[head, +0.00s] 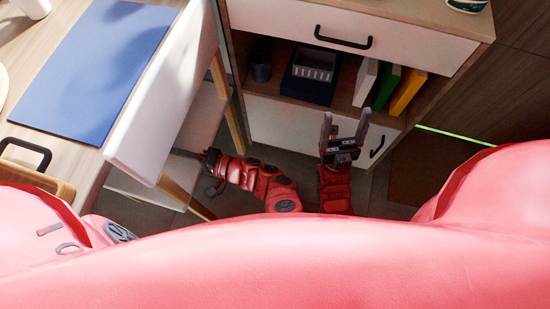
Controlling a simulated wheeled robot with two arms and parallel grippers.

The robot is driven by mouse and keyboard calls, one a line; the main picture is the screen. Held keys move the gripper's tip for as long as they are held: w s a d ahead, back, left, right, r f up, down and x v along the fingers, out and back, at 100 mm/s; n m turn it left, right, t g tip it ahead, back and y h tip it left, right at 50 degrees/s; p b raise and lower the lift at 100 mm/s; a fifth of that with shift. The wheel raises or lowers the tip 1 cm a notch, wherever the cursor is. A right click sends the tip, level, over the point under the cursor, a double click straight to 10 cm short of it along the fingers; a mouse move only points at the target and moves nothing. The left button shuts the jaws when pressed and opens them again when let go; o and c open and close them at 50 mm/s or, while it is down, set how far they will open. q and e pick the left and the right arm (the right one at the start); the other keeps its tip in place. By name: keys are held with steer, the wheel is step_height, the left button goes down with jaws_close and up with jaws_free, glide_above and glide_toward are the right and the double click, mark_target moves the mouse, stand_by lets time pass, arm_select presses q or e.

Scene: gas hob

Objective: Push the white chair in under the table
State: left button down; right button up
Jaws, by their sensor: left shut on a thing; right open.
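The white chair (165,98) stands at the left, against the table's right edge, with its tall white panel tilted in the picture and wooden legs below it. The wooden table (75,160) fills the upper left. My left gripper (190,154) reaches left to the chair's lower part, just right of the white panel, and is shut on the chair; the exact grip point is partly hidden. My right gripper (345,128) is open and empty, fingers pointing up in the picture, in front of the cabinet.
A blue mat (95,65) lies on the table. A cabinet (440,12) with a white drawer stands at the top, its shelf holding a dark box (310,78), a cup (261,66) and several books (384,88). A little floor shows between chair and cabinet.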

arm_select(q)
steer(key=shift+a+f, duration=0.2)
steer(key=shift+f, duration=0.15)
steer(key=shift+r, duration=0.2)
steer(key=shift+f, duration=0.1)
steer(key=c, duration=0.7)
jaws_free()
steer(key=shift+d, duration=0.1)
steer(key=shift+o, duration=0.7)
steer(key=shift+p, duration=0.3)
steer(key=shift+r, duration=0.2)
